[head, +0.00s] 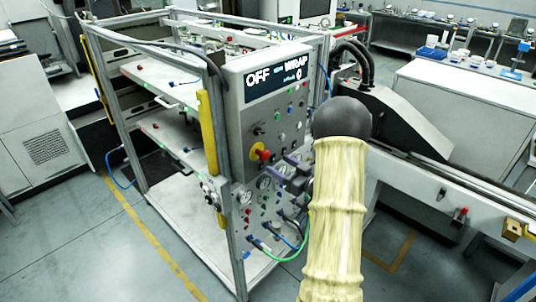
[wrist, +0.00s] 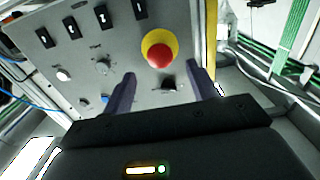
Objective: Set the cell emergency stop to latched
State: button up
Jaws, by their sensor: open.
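The cell emergency stop is a red mushroom button with a yellow collar (head: 259,153) on the grey control panel, in the head view. It also shows in the wrist view as a red button (wrist: 159,54), a little beyond my fingertips and between their lines. My gripper (wrist: 160,82) is open, with two dark fingers apart and nothing between them. In the head view my gripper (head: 284,174) is just right of and below the button, partly hidden by my arm. I cannot tell from these views whether the button is pressed in.
The control panel (head: 240,119) carries a display reading "OFF", small knobs and buttons. Gauges and hoses sit on the lower panel (head: 252,212). A yellow upright bar (head: 207,132) stands left of the panel on the metal frame. A conveyor (head: 447,185) runs to the right. Floor at front left is clear.

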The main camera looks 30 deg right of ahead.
aim_at(267, 157)
jog(key=p+x, duration=0.2)
jog(key=x, duration=0.4)
jog(key=shift+d, duration=0.1)
grip_shut()
